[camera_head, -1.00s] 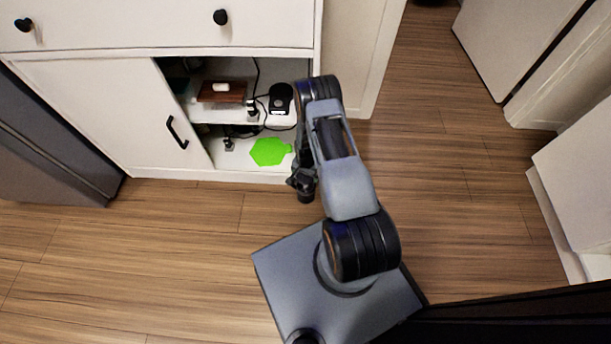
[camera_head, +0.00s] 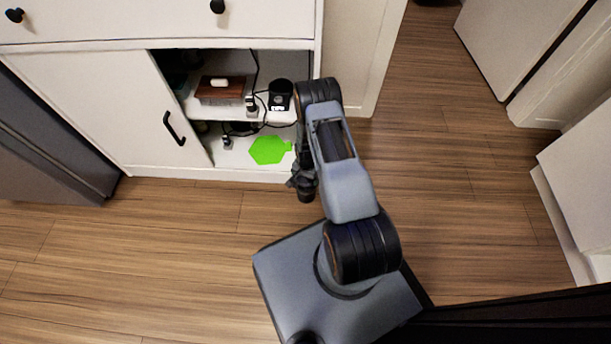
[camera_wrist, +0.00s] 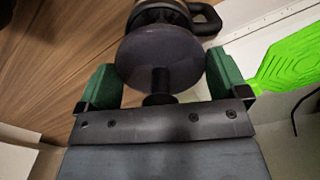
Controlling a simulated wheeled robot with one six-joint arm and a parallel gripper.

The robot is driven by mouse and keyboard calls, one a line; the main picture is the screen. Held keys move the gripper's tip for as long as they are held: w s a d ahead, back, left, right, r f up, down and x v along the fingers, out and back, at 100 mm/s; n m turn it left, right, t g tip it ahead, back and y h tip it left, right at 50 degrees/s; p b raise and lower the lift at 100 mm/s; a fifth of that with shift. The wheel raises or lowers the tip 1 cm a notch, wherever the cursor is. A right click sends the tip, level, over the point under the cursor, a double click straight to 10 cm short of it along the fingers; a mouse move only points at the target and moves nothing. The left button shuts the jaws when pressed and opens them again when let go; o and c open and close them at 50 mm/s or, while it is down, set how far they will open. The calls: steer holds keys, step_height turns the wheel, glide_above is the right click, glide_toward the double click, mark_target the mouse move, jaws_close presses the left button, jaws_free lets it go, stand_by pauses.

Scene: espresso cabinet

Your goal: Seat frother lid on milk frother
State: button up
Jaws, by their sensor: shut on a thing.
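My gripper (camera_wrist: 163,80) has green fingers on either side of a dark round disc with a black knob, which looks like the frother lid (camera_wrist: 160,52). The disc's edges meet the fingers, and the gripper is shut on it. Just beyond the disc is a rounded, banded body with a black loop handle (camera_wrist: 207,18), possibly the milk frother; its far part is cut off. I cannot tell whether disc and body touch. In the head view my gripper (camera_head: 303,182) is low at the cabinet's front edge, with a dark cylinder below it.
The open white cabinet holds a bright green mat (camera_head: 268,150) on its lower shelf, beside my gripper. A brown box (camera_head: 218,95), a black appliance (camera_head: 280,96) and loose black cables stand on the upper shelf. The wooden floor (camera_head: 180,240) in front is clear.

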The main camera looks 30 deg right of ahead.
mark_target(306, 181)
steer(key=shift+f+b, duration=0.85)
steer(key=shift+f, duration=0.5)
steer(key=shift+f+b, duration=0.9)
steer(key=shift+b, duration=0.25)
stand_by(1.0)
steer(key=o, duration=0.6)
steer(key=shift+r, duration=0.15)
step_height(306, 181, up, 14)
steer(key=p, duration=0.6)
steer(key=shift+a+f, duration=0.1)
steer(key=shift+f, duration=0.1)
